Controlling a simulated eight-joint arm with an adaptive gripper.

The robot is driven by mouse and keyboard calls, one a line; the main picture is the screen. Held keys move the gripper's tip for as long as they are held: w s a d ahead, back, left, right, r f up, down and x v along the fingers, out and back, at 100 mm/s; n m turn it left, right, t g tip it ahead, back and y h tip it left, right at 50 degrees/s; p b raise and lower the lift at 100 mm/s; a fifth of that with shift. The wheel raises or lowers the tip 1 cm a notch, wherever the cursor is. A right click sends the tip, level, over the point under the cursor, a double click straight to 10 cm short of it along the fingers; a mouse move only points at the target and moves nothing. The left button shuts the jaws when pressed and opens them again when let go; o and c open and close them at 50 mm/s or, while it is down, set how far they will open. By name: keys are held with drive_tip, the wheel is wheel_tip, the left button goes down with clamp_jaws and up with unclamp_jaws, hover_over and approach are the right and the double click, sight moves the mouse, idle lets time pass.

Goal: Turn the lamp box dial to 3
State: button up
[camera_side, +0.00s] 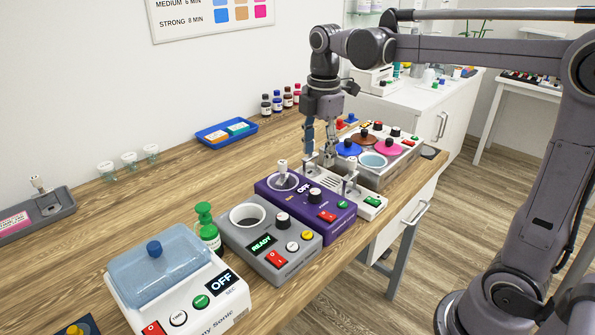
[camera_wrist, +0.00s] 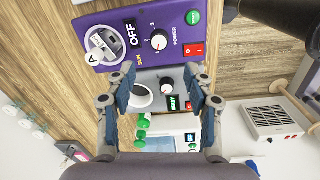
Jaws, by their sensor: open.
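The purple box (camera_side: 290,196), whose dial is marked POWER with small numbers, fits the lamp box. It stands on the wooden bench, and its display reads OFF. The black and white dial (camera_side: 315,194) is on its top; the purple box (camera_wrist: 120,15) and dial (camera_wrist: 158,40) also show in the wrist view. I cannot tell which number the pointer is at. A red switch (camera_wrist: 194,50) and a green button (camera_wrist: 193,17) are beside it. My gripper (camera_side: 319,155) points down, open and empty, above and behind the purple box, apart from the dial. Its fingers (camera_wrist: 160,76) frame the lower wrist view.
A grey box (camera_side: 255,238) reading READY stands in front, with a green bottle (camera_side: 207,228) and a white lidded cleaner (camera_side: 180,290). Behind are a white device (camera_side: 372,203) with metal posts and a unit with coloured discs (camera_side: 388,147). Boxes stand close together.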

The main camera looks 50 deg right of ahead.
sight(315, 191)
drive_tip(key=shift+w+d+f, duration=0.1)
drive_tip(key=shift+w+f, duration=0.05)
drive_tip(key=shift+f, duration=2.55)
drive_tip(key=shift+w+f, duration=0.1)
drive_tip(key=shift+f, duration=2.6)
drive_tip(key=shift+c, duration=0.3)
clamp_jaws()
